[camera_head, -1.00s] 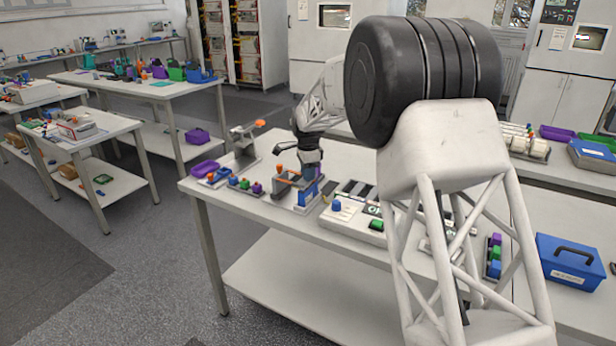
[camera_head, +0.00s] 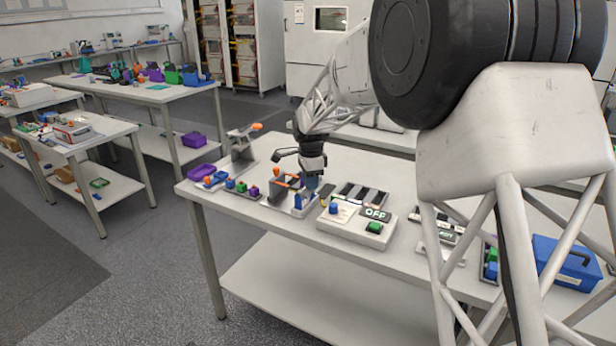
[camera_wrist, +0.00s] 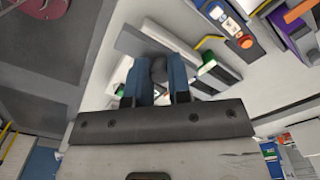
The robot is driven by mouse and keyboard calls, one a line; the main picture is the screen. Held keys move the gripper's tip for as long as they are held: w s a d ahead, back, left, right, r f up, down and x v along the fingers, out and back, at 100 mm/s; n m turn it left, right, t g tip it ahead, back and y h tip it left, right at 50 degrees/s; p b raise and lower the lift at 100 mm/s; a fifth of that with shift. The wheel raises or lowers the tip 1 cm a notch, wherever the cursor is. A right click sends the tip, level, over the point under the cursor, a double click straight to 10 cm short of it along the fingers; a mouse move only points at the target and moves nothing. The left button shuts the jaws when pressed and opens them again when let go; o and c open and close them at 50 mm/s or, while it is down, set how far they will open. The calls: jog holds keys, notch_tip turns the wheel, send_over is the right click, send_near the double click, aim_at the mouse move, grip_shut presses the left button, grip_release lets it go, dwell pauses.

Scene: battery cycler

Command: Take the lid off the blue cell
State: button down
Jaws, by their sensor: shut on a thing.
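My gripper (camera_head: 312,188) points down over the front half of the table. In the wrist view, its two blue fingers (camera_wrist: 158,88) are closed around a small dark grey rounded piece (camera_wrist: 158,68), seemingly the knob of the lid. A grey flat part (camera_wrist: 133,42) shows just beyond the fingers; I cannot tell whether it belongs to the lid. In the head view, a dark grey block (camera_head: 277,191) shows left of the fingers near an orange bar. A blue block (camera_head: 298,201), probably the blue cell, stands below and left of the fingertips, partly hidden.
A white box with an OFF panel (camera_head: 375,214) and green button lies to the right. A blue toolbox (camera_head: 566,262) stands far right. My arm hides part of the table.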

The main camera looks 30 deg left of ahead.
jog(key=s+d, duration=0.4)
jog(key=s, duration=0.1)
jog(key=shift+s+d+r, duration=0.15)
jog(key=shift+d+r, duration=0.05)
jog(key=shift+r, duration=0.1)
jog(key=shift+a, duration=0.1)
dwell(0.7)
jog(key=w+a+f+n, duration=0.1)
jog(key=w+a, duration=0.2)
jog(key=w, duration=0.5)
jog(key=w+a+n, duration=0.2)
jog(key=w, duration=0.7)
jog(key=w+a+f+n, duration=0.1)
jog(key=w+a, duration=0.2)
jog(key=w, duration=0.5)
jog(key=shift+w+a+f, duration=0.3)
jog(key=shift+w+f, duration=0.05)
jog(key=shift+w, duration=0.05)
jog(key=shift+f, duration=3.1)
